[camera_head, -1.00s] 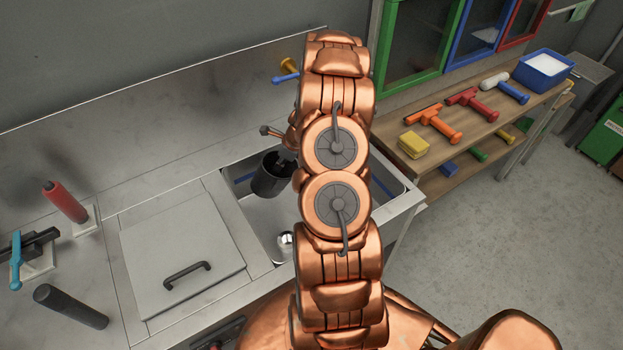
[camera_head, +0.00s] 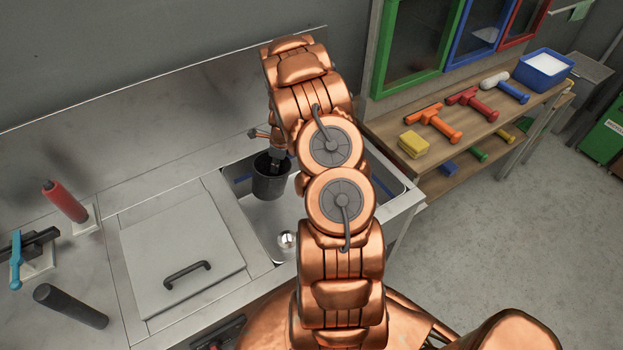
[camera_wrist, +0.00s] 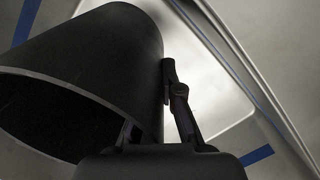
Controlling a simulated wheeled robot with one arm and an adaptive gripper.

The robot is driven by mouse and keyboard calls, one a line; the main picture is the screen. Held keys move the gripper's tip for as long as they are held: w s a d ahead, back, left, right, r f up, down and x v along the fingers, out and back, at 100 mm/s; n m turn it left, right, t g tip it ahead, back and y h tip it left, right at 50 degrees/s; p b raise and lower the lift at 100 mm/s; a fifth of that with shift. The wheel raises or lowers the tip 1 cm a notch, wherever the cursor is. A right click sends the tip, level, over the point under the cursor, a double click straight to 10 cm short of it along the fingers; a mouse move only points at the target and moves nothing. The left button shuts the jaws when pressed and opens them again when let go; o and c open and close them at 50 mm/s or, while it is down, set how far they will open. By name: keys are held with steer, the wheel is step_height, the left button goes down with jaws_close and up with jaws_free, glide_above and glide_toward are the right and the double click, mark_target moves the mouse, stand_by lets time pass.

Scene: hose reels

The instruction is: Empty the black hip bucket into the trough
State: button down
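The black bucket (camera_head: 268,181) hangs in or just above the metal trough (camera_head: 262,215), near its back left corner. It looks close to upright in the head view, with its mouth up. My gripper (camera_head: 276,163) reaches down to its rim. In the wrist view the bucket (camera_wrist: 95,60) fills the left side, and my gripper (camera_wrist: 150,115) has one finger along its outer wall and the other by the rim, gripping the wall. The bucket's inside is dark and no contents show. I cannot tell whether its base touches the trough floor.
A shiny round metal piece (camera_head: 287,240) lies in the trough. A grey lid with a handle (camera_head: 185,245) covers the counter to the left. A wooden shelf with tools (camera_head: 385,125) is at the right.

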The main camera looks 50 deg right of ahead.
steer(key=shift+w, duration=0.1)
steer(key=shift+w+a+f+g+h+b, duration=0.2)
steer(key=shift+f+g+h+b, duration=0.15)
steer(key=shift+f+g, duration=0.2)
steer(key=shift+f+g+b, duration=0.2)
steer(key=shift+g+b, duration=0.05)
steer(key=shift+b, duration=0.25)
steer(key=shift+w+a+b, duration=0.1)
steer(key=shift+w+b, duration=0.05)
steer(key=shift+b, duration=0.25)
steer(key=shift+g, duration=0.3)
